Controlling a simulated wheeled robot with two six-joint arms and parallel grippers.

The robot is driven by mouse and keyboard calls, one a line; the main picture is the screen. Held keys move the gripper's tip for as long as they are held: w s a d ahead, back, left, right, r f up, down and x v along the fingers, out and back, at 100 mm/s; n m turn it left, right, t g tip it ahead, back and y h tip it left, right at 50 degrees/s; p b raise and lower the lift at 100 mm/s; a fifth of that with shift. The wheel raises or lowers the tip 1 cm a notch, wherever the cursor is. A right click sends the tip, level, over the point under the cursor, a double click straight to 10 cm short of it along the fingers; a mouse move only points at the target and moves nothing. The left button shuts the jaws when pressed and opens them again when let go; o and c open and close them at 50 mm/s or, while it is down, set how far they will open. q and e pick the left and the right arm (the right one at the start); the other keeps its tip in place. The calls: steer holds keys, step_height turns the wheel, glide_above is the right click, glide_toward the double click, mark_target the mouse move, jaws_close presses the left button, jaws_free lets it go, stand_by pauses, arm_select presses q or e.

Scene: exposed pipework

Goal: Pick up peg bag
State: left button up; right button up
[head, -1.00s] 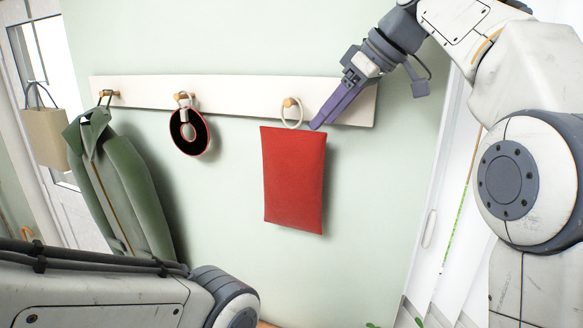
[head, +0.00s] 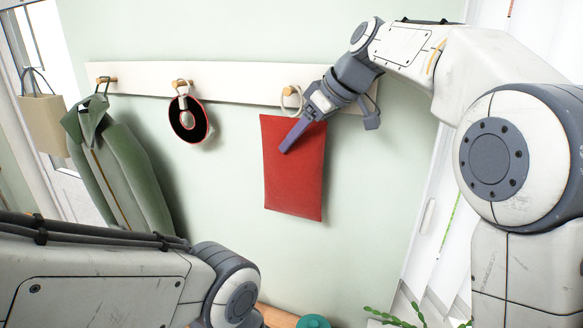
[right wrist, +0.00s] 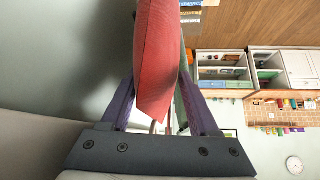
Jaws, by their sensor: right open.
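The peg bag (head: 295,185) is a flat red pouch. It hangs against the wall by a pale ring loop (head: 299,103) on a wooden peg (head: 289,91), the rightmost one in view. My right gripper (head: 287,149) is at the upper part of the bag, with one purple finger in front of it. In the right wrist view, the red bag (right wrist: 156,55) stands edge-on between the two spread fingers of the open gripper (right wrist: 157,85). The far finger is hidden in the head view. My left gripper is out of view.
The white peg rail (head: 240,87) also holds a black-and-red round item (head: 189,121) and a green coat (head: 120,175) on pegs to the left. A tan bag (head: 44,125) hangs farther left. A teal object (head: 313,321) and a plant (head: 405,318) are low in front.

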jaws_close()
steer(key=shift+r, duration=0.15)
